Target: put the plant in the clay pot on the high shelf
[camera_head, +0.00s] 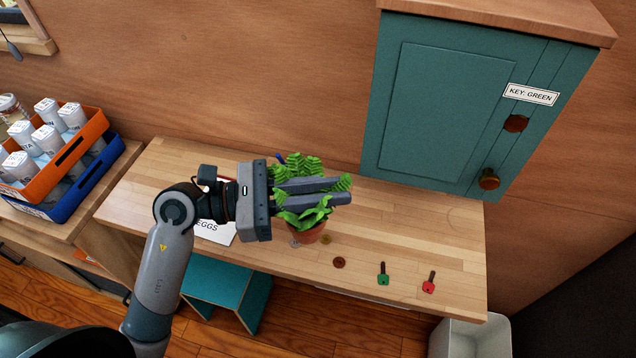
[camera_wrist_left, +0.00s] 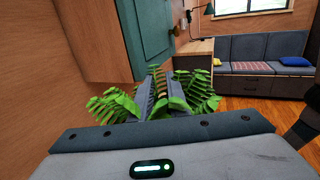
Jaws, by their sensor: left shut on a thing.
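The plant (camera_head: 308,215) has green fern-like leaves and stands in a clay pot (camera_head: 307,234) that is mostly hidden by leaves and fingers. My left gripper (camera_head: 350,191) comes in from the left and is shut on the plant, its fingers among the leaves. In the left wrist view the leaves (camera_wrist_left: 112,108) spread on both sides of the fingers. The pot is over the wooden counter; I cannot tell whether it touches it. The top of the teal cabinet (camera_head: 500,15) is a wooden board at the upper right. My right gripper is not in view.
The teal cabinet (camera_head: 440,105), labelled "KEY: GREEN", is on the wall right of the plant. A green key (camera_head: 383,274) and a red key (camera_head: 429,283) lie on the counter (camera_head: 440,245). Orange (camera_head: 72,160) and blue crates stand at left. A teal stool (camera_head: 225,293) is below.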

